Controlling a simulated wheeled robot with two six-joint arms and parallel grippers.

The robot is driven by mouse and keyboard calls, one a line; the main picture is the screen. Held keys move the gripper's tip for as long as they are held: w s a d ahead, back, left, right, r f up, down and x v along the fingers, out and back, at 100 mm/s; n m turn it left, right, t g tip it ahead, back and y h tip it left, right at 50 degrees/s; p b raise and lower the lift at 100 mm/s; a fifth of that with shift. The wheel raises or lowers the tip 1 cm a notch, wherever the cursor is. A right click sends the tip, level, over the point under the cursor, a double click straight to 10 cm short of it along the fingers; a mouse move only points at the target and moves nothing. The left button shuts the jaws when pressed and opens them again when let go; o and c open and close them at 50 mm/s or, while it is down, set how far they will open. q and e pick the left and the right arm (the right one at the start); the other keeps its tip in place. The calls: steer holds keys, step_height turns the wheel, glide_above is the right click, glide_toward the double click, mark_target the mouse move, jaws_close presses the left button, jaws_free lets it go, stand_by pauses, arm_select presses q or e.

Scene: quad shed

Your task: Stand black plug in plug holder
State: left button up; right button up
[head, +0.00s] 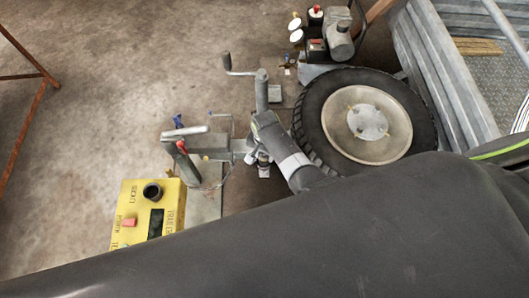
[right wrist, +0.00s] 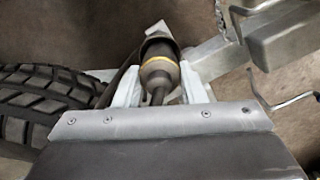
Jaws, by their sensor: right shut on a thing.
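The black plug (right wrist: 157,72), a dark cylinder with a yellow band and a narrower dark stem, sits between the pale fingers of my right gripper (right wrist: 160,88) in the right wrist view. The gripper is shut on it. In the head view my right gripper (head: 260,158) is small, beside the trailer's drawbar and left of the tyre; the plug is not clear there. A darker rounded part shows at the plug's far end, but I cannot tell whether it is the plug holder. The holder is not clearly visible. My left gripper is not in view.
A spare wheel (head: 367,124) lies close right of the gripper. A crank handle (head: 238,71) stands above it. A yellow tester box (head: 125,198) is at lower left. A large dark surface fills the front. Open concrete floor (head: 130,70) lies at upper left.

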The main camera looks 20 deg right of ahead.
steer(key=shift+f+b, duration=0.5)
steer(key=shift+f, duration=0.25)
steer(key=o, duration=1.1)
steer(key=shift+o, duration=0.5)
steer(key=o, duration=0.4)
steer(key=shift+r, duration=0.2)
steer(key=shift+r+p, duration=4.4)
steer(key=shift+p, duration=0.45)
